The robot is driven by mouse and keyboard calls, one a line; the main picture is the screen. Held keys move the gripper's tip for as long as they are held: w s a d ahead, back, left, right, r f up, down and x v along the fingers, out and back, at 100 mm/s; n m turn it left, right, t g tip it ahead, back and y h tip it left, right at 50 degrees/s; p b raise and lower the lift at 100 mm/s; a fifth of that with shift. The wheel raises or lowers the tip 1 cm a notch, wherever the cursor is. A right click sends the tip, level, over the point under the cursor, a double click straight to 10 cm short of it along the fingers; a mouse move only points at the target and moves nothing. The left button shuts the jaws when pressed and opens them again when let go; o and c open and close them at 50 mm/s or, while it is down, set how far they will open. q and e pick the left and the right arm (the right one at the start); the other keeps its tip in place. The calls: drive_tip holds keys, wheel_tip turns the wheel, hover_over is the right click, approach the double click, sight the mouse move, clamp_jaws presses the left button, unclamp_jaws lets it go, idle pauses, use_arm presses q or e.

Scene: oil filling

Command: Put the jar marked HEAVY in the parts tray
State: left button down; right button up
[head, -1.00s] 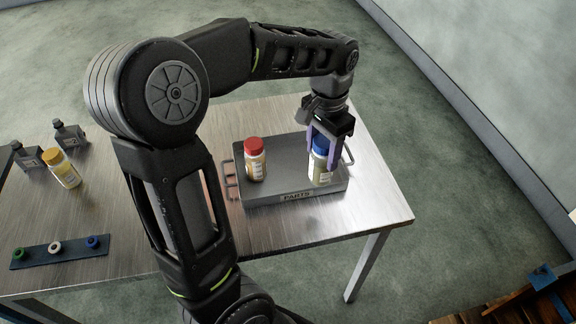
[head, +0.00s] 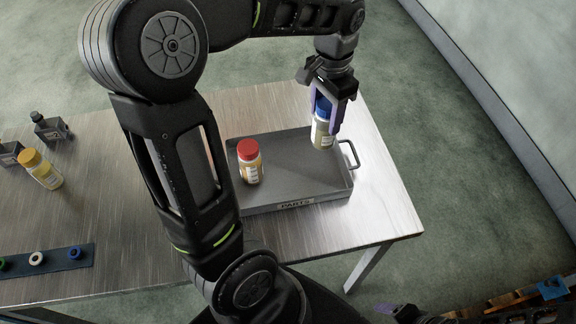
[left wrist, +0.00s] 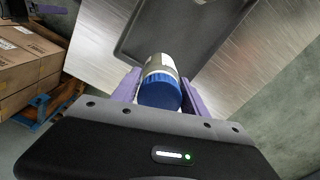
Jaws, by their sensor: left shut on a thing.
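My left gripper (head: 335,112) is shut on the blue-capped jar (head: 322,132), with purple fingers on either side of its cap. The jar is roughly upright at the back right of the grey parts tray (head: 290,207); I cannot tell whether it touches the tray. The left wrist view shows the jar (left wrist: 160,84) between the fingers, with the tray (left wrist: 180,35) beyond it. A red-capped jar (head: 250,163) stands in the tray's left part. No HEAVY marking is readable. A piece of my right gripper (head: 398,311) shows at the bottom edge, too little to read its jaws.
A yellow-capped jar (head: 41,170) and dark bottles (head: 48,127) stand on the left of the metal table (head: 100,210). A dark strip (head: 62,259) with coloured rings lies at the front left. The tray's middle is clear.

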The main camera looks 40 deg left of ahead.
sight(322, 142)
use_arm(q)
drive_tip(key=shift+f+p, duration=0.35)
drive_tip(key=shift+f, duration=2.8)
drive_tip(key=shift+f, duration=1.9)
drive_tip(key=shift+f, duration=0.2)
drive_tip(key=c, duration=0.6)
unclamp_jaws()
drive_tip(key=shift+r, duration=0.2)
wheel_tip(322, 142, up, 12)
drive_tip(key=shift+r+b, duration=0.1)
drive_tip(key=shift+b, duration=0.45)
